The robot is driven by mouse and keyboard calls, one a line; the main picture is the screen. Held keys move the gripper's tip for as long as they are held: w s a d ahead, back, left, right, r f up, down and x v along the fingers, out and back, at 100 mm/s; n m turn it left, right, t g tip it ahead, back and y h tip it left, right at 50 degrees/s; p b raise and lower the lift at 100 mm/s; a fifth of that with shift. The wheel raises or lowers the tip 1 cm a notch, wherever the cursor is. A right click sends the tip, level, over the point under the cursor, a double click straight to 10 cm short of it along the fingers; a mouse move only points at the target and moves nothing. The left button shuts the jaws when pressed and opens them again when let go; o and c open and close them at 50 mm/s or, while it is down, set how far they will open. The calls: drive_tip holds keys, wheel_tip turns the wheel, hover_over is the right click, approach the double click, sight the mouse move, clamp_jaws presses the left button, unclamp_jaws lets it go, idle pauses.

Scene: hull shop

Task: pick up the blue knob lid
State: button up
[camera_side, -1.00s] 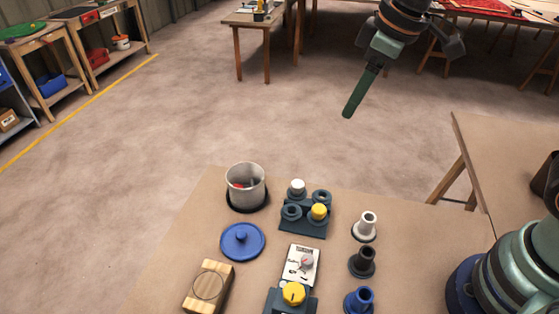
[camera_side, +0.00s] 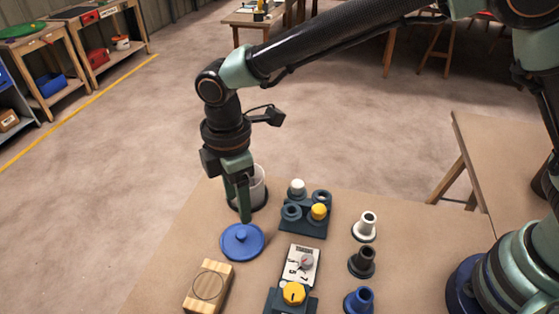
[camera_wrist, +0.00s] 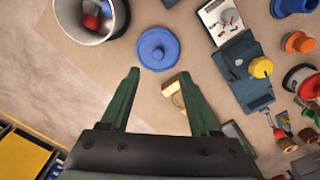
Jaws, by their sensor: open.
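The blue knob lid (camera_side: 242,242) is a flat blue disc with a small central knob. It lies on the tan table, in front of the grey pot in the side view. In the wrist view the lid (camera_wrist: 158,49) is at upper centre, beyond the open fingertips. My gripper (camera_side: 240,214) points down just above and behind the lid. Whether a fingertip touches the lid cannot be told.
The grey pot (camera_side: 261,186), partly hidden behind my gripper, holds small red, blue and white items. A wooden block (camera_side: 208,288) lies in front of the lid. A meter (camera_side: 301,264) and a dark fixture with rings (camera_side: 303,230) stand to its right. Bare tabletop lies left of the lid.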

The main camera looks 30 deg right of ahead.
sight(241, 234)
drive_tip(key=f, duration=0.9)
drive_tip(key=shift+w+a+f, duration=0.1)
drive_tip(key=shift+w+f, duration=0.1)
drive_tip(key=shift+f, duration=0.15)
clamp_jaws()
